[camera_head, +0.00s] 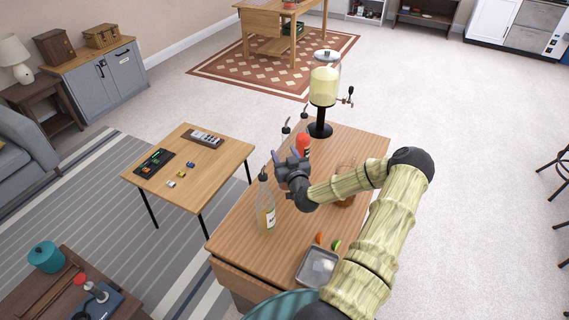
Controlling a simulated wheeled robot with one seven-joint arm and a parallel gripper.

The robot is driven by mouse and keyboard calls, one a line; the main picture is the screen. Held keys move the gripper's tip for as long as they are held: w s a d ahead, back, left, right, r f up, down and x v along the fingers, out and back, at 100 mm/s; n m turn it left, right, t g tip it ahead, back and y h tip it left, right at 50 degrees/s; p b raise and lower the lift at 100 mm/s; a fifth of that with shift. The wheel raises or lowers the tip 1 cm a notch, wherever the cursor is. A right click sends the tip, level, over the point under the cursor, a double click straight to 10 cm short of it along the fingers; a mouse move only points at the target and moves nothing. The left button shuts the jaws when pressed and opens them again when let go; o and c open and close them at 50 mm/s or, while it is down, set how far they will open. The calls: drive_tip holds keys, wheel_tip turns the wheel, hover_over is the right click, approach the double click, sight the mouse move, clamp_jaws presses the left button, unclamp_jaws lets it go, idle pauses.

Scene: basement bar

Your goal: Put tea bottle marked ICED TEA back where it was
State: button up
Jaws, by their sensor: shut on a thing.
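My gripper (286,158) is over the far left part of the wooden bar table (238,233), its purple-tipped fingers pointing away from the camera. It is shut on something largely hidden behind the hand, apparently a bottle. A dark spout (286,128) rises just beyond the fingers. A red-orange bottle (304,144) stands right beside the fingers; I cannot tell if it touches them. A clear bottle with a pale label (266,212) and dark top stands upright nearer the camera. No ICED TEA lettering is readable, so I cannot tell which bottle is the tea.
A drink dispenser (323,86) stands at the table's far end. An amber glass vessel (346,170) is partly behind my arm. A low table (215,166) stands left.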

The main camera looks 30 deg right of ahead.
drive_tip(key=shift+f+p, duration=0.45)
drive_tip(key=shift+f, duration=1.75)
drive_tip(key=o, duration=1.5)
drive_tip(key=b+v, duration=0.3)
drive_tip(key=v, duration=0.9)
